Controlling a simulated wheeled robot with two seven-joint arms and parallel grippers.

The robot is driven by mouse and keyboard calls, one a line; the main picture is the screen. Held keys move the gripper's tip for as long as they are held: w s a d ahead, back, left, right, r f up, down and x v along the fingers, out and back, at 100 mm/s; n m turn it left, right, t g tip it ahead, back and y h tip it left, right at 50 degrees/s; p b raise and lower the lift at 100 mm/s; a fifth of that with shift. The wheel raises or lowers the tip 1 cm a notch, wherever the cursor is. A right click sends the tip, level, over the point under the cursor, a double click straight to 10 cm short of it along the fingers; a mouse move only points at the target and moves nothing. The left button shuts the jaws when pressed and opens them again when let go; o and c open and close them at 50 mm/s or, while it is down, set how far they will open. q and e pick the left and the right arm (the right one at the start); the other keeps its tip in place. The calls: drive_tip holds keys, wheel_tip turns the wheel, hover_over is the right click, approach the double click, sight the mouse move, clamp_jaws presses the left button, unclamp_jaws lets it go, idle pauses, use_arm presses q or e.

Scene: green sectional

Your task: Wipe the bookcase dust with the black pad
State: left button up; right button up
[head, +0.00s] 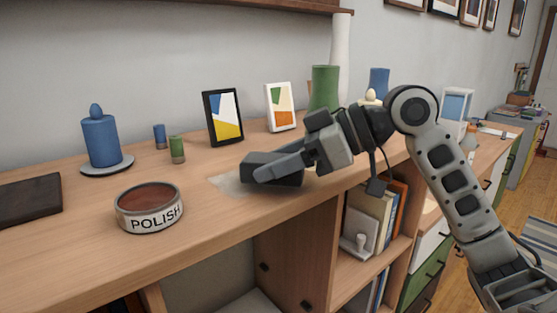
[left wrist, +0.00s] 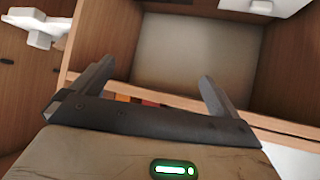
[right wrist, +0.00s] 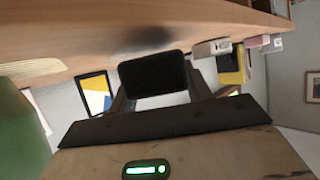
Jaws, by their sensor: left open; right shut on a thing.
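The black pad (head: 274,166) is held in my right gripper (head: 282,172) over the bookcase top (head: 100,235). A pale grey dust patch (head: 229,184) shows on the wood at the pad's left and front edge; the pad hides the rest. In the right wrist view the pad (right wrist: 153,76) sits between the fingers, with a dark shadow on the wood beyond it. I cannot tell whether the pad touches the wood. My left gripper (left wrist: 152,85) is open and empty, facing the bookcase's lower compartments; it is outside the head view.
A polish tin (head: 150,208) and dark flat book (head: 30,200) lie at left. A blue candle (head: 101,140), two small cylinders, picture frames (head: 223,117) (head: 281,107) and a green vase (head: 323,88) stand behind. Wood between tin and pad is clear.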

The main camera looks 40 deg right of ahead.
drive_tip(key=shift+f, duration=0.3)
drive_tip(key=shift+f+b, duration=0.5)
drive_tip(key=shift+b, duration=0.15)
